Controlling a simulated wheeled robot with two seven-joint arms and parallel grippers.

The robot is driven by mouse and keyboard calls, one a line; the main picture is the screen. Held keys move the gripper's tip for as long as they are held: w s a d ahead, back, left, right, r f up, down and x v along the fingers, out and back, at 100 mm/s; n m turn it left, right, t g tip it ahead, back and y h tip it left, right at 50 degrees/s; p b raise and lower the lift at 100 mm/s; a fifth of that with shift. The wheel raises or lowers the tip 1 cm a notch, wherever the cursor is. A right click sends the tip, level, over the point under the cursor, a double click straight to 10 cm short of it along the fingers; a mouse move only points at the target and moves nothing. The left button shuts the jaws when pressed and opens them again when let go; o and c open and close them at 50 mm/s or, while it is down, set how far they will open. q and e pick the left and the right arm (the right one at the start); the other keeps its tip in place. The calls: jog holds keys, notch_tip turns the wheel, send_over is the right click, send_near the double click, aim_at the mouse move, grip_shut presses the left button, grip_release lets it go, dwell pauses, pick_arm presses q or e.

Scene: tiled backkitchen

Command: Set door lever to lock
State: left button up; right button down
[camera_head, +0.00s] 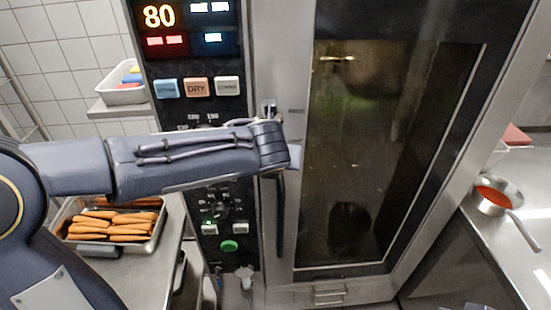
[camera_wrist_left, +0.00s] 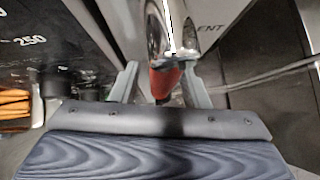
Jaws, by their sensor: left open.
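The oven door (camera_head: 345,150) is a tall dark glass panel in a steel frame, shut as far as I can see. Its dark lever (camera_head: 281,215) hangs down along the frame's left side in the head view, its upper part hidden behind my left gripper (camera_head: 294,157). In the left wrist view a lever part with a red-orange end (camera_wrist_left: 165,80) lies between the two grey fingers of my open left gripper (camera_wrist_left: 160,84). I cannot tell whether the fingers touch it. My right gripper is not in view.
The control panel (camera_head: 196,60) with a lit "80" and knobs stands left of the door. A tray of sausages (camera_head: 112,222) sits on the left counter. A pan with red sauce (camera_head: 493,195) stands on the right counter. A white bin (camera_head: 124,88) is on a shelf.

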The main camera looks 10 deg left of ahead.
pick_arm(q)
jog(key=v, duration=0.7)
jog(key=shift+s+r+b, duration=0.3)
jog(key=shift+r+b, duration=0.05)
jog(key=shift+b, duration=0.05)
jog(key=s+a+f+n+g+h+b, duration=0.1)
jog(key=s+a+f+n+g, duration=0.1)
jog(key=s+a+f+n, duration=0.45)
jog(key=s+a+f+n+g+b, duration=0.15)
jog(key=s+a+n, duration=0.25)
jog(key=n, duration=0.6)
jog(key=s+f+n+h, duration=0.2)
jog(key=s+f+n, duration=0.2)
jog(key=n, duration=0.6)
jog(key=s+f+n+h+b, duration=0.1)
jog(key=s+f+n, duration=0.3)
jog(key=s+n, duration=0.3)
jog(key=d+n, duration=0.1)
jog(key=n, duration=0.2)
jog(key=shift+f+h, duration=0.3)
jog(key=shift+h, duration=0.1)
jog(key=shift+s, duration=0.1)
